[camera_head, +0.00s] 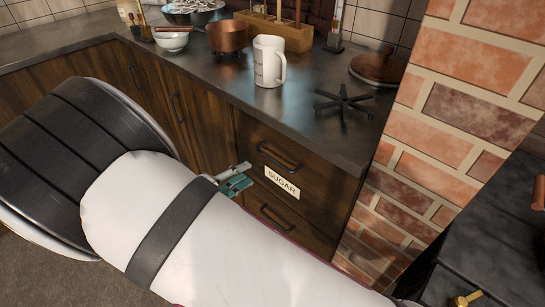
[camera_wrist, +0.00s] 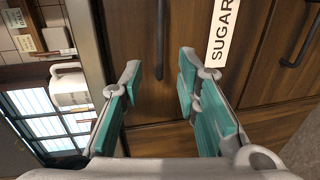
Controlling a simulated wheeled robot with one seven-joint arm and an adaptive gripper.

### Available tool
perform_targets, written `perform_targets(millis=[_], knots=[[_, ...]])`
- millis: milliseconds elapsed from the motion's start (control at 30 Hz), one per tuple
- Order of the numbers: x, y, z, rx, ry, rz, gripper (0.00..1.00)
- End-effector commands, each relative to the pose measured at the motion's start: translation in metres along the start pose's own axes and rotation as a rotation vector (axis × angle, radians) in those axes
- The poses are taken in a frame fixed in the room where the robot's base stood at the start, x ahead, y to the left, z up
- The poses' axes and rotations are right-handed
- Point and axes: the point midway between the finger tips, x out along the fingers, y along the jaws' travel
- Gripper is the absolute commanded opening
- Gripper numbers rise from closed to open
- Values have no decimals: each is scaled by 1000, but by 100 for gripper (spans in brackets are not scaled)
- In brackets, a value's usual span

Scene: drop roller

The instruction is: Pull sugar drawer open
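The drawer front with the white SUGAR label (camera_head: 282,182) is dark wood and looks flush with the cabinet. The label lies between an upper black bar handle (camera_head: 279,156) and a lower one (camera_head: 277,216). My gripper (camera_head: 235,180), with teal finger pads, is just left of the label in the head view. In the wrist view my gripper (camera_wrist: 160,85) is open and empty. The upper handle (camera_wrist: 160,38) runs between the lines of its two fingers, ahead of the tips; contact cannot be told. The label (camera_wrist: 222,32) and the lower handle (camera_wrist: 299,38) are to the right.
The dark countertop (camera_head: 320,130) overhangs the drawers and holds a white mug (camera_head: 269,62), a copper pot (camera_head: 227,36) and a black trivet (camera_head: 343,103). A brick pillar (camera_head: 440,130) borders the cabinet on the right. Floor (camera_head: 60,270) shows at the lower left.

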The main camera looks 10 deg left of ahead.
Motion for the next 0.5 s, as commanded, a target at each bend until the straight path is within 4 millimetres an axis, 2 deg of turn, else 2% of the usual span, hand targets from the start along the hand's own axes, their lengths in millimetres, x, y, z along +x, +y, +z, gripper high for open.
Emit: perform_targets(millis=[300,500], knots=[[64,-1,1,-1,-5,-1,29],[97,-1,1,-2,-4,0,29]])
